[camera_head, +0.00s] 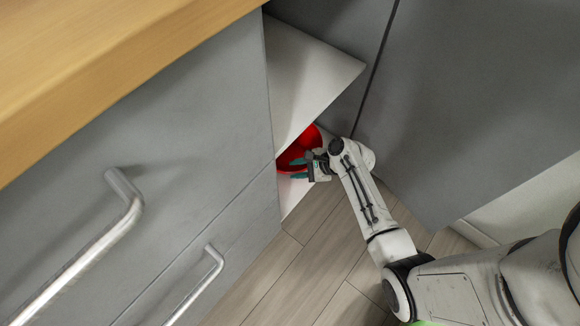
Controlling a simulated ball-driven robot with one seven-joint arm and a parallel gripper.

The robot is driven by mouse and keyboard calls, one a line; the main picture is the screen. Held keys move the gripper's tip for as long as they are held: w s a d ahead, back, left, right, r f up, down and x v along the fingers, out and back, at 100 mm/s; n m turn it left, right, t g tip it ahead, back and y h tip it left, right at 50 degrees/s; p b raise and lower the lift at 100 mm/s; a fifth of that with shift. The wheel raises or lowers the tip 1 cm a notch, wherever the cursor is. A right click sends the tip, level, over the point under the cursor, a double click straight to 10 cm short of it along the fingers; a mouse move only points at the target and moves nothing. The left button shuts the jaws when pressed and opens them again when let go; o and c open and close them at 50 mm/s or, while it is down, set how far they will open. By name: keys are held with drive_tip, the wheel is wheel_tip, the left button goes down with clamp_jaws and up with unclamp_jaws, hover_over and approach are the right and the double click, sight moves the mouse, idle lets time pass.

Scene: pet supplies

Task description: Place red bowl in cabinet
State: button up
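The red bowl (291,152) shows in the head view, low in the opening of the grey cabinet, below a white shelf (300,75) and over a white bottom panel (289,192). My gripper (298,169) is at the bowl's near side, with its green fingertips against or just in front of the red surface. The fingers look apart, but I cannot tell whether the bowl's rim is between them. Part of the bowl is hidden behind my gripper and the cabinet's front edge.
Grey drawer fronts with metal handles (107,250) stand at the left under a wooden counter (90,55). A large grey door panel (480,90) is at the right. Wood-plank floor (290,280) lies clear below my arm.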

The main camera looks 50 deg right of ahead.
drive_tip(key=p+v, duration=0.3)
drive_tip(key=v, duration=0.5)
drive_tip(key=s+a+r+n+g+h, duration=0.2)
drive_tip(key=s+a+r+n+g, duration=0.2)
drive_tip(key=n, duration=0.8)
drive_tip(key=s+a+r+n+g+h, duration=0.2)
drive_tip(key=s+a+r+n, duration=0.4)
drive_tip(key=n, duration=0.6)
drive_tip(key=s+r+g, duration=0.1)
drive_tip(key=s+r, duration=0.1)
drive_tip(key=s, duration=0.1)
drive_tip(key=shift+s+a+r+g+h, duration=0.2)
drive_tip(key=shift+s+r+g+h, duration=0.1)
drive_tip(key=shift+g, duration=0.1)
